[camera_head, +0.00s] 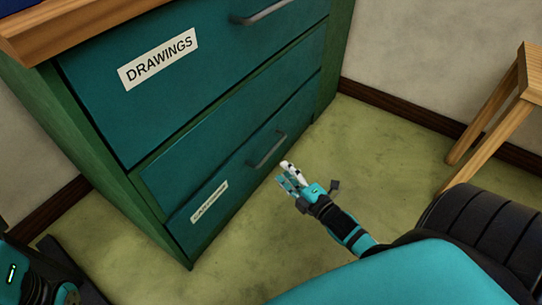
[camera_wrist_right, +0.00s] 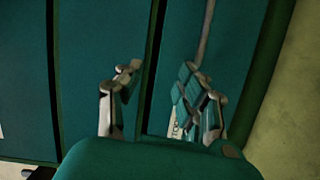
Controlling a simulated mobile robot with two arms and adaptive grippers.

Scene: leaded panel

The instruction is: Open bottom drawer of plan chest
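The plan chest (camera_head: 100,165) is green with teal drawer fronts. Its bottom drawer (camera_head: 235,178) has a grey bar handle (camera_head: 268,149) and a small white label (camera_head: 209,201); it looks shut, though I cannot be sure. My right gripper (camera_head: 289,176) is in front of this drawer, just right of and below the handle in the head view, with nothing in it. In the right wrist view the gripper (camera_wrist_right: 160,90) has its fingers spread apart, and the handle (camera_wrist_right: 207,30) runs behind the right-hand finger, not visibly between the fingers. My left gripper is out of view.
An upper drawer (camera_head: 225,75) bears a label reading DRAWINGS (camera_head: 158,59) and has its own handle (camera_head: 264,13). A wooden stool (camera_head: 497,125) stands at the right. The greenish floor (camera_head: 385,150) between chest and stool is clear.

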